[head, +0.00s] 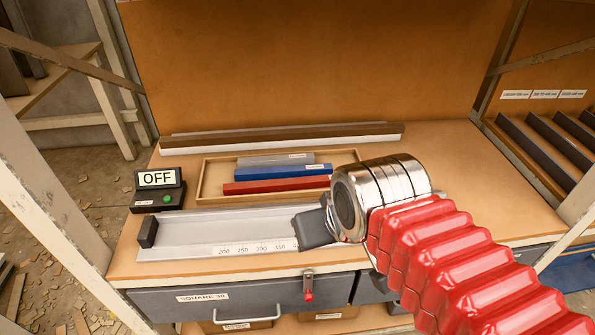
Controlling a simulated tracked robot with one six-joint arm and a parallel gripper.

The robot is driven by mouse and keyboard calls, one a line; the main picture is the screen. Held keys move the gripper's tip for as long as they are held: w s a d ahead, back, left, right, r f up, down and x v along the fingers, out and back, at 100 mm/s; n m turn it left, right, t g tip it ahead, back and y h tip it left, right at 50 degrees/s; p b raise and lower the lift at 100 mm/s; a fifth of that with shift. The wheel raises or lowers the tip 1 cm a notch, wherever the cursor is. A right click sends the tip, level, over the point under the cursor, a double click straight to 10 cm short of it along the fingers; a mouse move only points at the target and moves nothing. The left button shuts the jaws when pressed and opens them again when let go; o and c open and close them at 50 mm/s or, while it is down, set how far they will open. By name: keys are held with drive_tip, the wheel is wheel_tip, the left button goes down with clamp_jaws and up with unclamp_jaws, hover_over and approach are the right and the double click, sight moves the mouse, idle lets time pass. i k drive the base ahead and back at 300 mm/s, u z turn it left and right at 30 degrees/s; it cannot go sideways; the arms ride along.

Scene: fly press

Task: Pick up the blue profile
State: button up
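The blue profile (270,172) lies in a shallow wooden tray (207,180) on the bench. It is between a grey profile (262,160) behind it and a red profile (262,186) in front of it. My gripper (312,228) is at the end of my red-sleeved arm, over the measuring channel, in front and to the right of the blue profile and apart from it. Only a dark grey part of it shows beside the metal wrist. The fingertips are not clear. The wrist hides the tray's right end.
A white channel with a number scale (215,235) lies along the bench front, with a dark end stop (148,231) at left. A box reading OFF (158,185) stands at the left edge. A long brown bar (285,138) lies behind the tray. Slanted frame posts stand at both sides.

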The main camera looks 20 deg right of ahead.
sight(291, 171)
drive_tip(key=z, duration=1.2)
drive_tip(key=k, duration=0.85)
drive_tip(key=u, duration=0.8)
drive_tip(key=i, duration=1)
